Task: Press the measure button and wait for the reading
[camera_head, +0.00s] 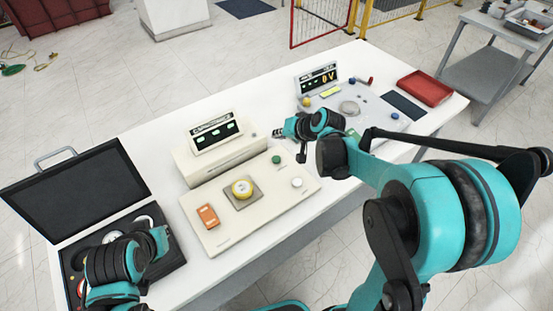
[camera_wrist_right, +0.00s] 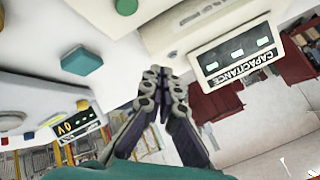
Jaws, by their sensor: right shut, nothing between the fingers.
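The cream capacitance meter (camera_head: 214,132) stands in the middle of the white table, its display lit with green blocks. Its lettering, CAPACITANCE, shows in the right wrist view (camera_wrist_right: 237,52). I cannot read which one is the measure button. My right gripper (camera_head: 279,133) is shut and empty, above the table beyond the green button and apart from it. Its closed fingers show in the wrist view (camera_wrist_right: 163,74). My left gripper is not visible.
An orange block (camera_head: 208,215) lies on the panel. A second instrument (camera_head: 317,79) reading 0V stands at the back right near a red tray (camera_head: 425,88). An open black case (camera_head: 70,190) is on the left, with my left arm over it.

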